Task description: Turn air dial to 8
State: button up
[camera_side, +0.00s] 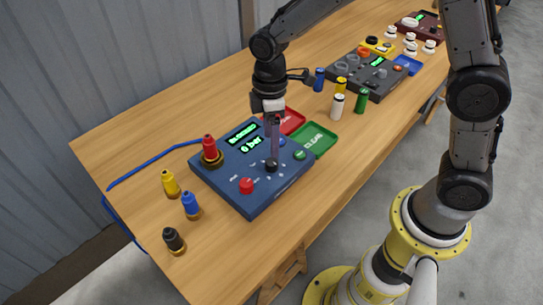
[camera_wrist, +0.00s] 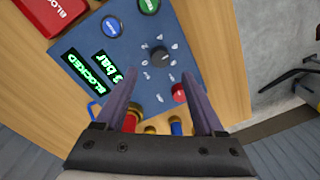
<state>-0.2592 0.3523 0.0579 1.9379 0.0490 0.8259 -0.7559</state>
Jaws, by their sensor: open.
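The blue control panel (camera_side: 232,188) lies on the wooden bench, and it also shows in the wrist view (camera_wrist: 200,60). Its black air dial (camera_side: 271,166) has small marks around it and shows in the wrist view (camera_wrist: 160,57). The green display (camera_side: 250,144) reads "BLOCKED" above a bar figure; the digit is too small to be sure of. My gripper (camera_side: 273,150) points down over the dial. In the wrist view my gripper (camera_wrist: 160,78) is open, its fingers apart, with the dial in line with the gap beyond the tips. I cannot tell whether either finger touches it.
Red (camera_side: 290,119) and green (camera_side: 318,139) trays lie behind. A dark panel (camera_side: 345,77) is farther back.

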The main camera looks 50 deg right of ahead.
aim_at(272, 162)
notch_tip(272, 162, down, 7)
jog(key=shift+s+a+r, duration=0.1)
jog(key=shift+s, duration=0.05)
grip_shut()
dwell(0.5)
